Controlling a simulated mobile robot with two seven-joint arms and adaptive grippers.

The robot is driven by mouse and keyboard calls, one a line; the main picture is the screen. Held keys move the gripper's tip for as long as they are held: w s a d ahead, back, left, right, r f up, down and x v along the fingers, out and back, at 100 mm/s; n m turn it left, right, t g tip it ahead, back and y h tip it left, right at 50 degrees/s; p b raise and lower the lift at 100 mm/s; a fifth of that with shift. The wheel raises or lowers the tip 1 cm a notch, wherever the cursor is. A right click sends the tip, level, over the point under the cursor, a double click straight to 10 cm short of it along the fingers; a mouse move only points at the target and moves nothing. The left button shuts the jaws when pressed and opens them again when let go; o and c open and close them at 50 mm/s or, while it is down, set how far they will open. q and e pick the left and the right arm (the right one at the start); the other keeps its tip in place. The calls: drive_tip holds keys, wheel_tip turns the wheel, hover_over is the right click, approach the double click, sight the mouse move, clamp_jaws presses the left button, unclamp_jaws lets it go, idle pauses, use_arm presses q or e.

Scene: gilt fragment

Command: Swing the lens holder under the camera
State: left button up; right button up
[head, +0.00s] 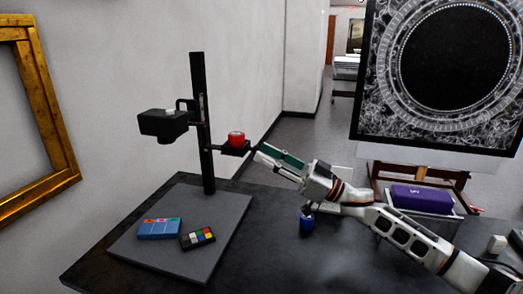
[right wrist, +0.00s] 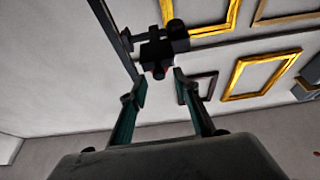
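A black camera (head: 163,122) is mounted on the left side of an upright black column (head: 197,125). The lens holder (head: 234,150) is a small black arm reaching right from the column, lower than the camera, with a red round piece (head: 236,138) on top. It points away from the camera, not under it. My right gripper (head: 261,153) is just right of the holder's outer end. My left gripper is not in view.
The grey baseboard (head: 215,215) carries a blue box (head: 159,228) and a colour chart (head: 198,238). A blue cylinder (head: 306,222) stands under my right arm. A purple box (head: 421,199) lies right, before a large dark picture (head: 440,70). A gilt frame (head: 50,105) hangs left.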

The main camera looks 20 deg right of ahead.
drive_tip(key=shift+x, duration=1)
clamp_jaws()
drive_tip(key=shift+a, duration=0.15)
